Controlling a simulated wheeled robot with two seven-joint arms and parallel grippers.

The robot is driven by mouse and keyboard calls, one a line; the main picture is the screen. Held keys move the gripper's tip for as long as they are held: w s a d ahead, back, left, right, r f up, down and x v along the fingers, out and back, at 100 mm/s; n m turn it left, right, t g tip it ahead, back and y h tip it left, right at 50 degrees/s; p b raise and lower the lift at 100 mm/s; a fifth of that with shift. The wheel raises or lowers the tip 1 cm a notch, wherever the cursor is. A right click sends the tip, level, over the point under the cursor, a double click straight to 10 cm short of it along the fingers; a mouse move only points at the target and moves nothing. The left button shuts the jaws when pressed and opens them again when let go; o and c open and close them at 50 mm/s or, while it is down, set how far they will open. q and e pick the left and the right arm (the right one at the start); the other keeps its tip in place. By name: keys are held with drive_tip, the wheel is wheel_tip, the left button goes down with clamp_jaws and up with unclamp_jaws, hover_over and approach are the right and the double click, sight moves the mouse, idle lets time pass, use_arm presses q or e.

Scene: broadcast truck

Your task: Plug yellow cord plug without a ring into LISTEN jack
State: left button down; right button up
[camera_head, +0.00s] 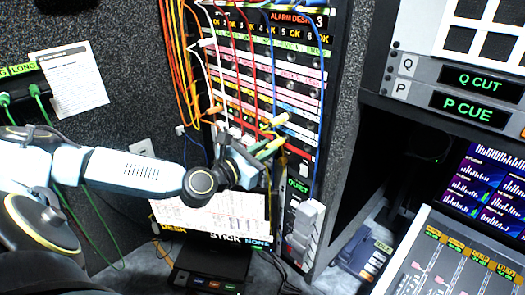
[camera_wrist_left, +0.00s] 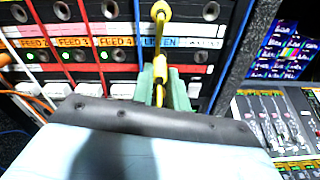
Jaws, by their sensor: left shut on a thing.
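My left gripper (camera_head: 262,152) is at the lower right of the jack panel in the head view. Its green fingers (camera_wrist_left: 162,88) are shut on a yellow cord plug (camera_wrist_left: 161,68) in the left wrist view. A yellow end (camera_wrist_left: 160,12) covers the jack position above the blue LISTEN label (camera_wrist_left: 159,42), and a thin yellow length runs down from it towards the fingers. I cannot tell whether that end is in the jack or in front of it. No ring is clearly visible on the held plug. My right gripper is not in view.
The jack panel (camera_head: 300,75) carries several white, red, blue and orange cords that hang across its face. A printed sheet (camera_head: 225,213) and a black box (camera_head: 212,265) are below the gripper. A mixing console (camera_head: 450,262) and screens stand at the right.

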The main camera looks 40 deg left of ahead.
use_arm(q)
drive_tip(key=shift+w, duration=0.5)
drive_tip(key=c, duration=1.3)
unclamp_jaws()
drive_tip(key=s+a+b, duration=0.1)
drive_tip(key=s+b, duration=0.1)
drive_tip(key=s, duration=1.1)
drive_tip(key=shift+s, duration=0.15)
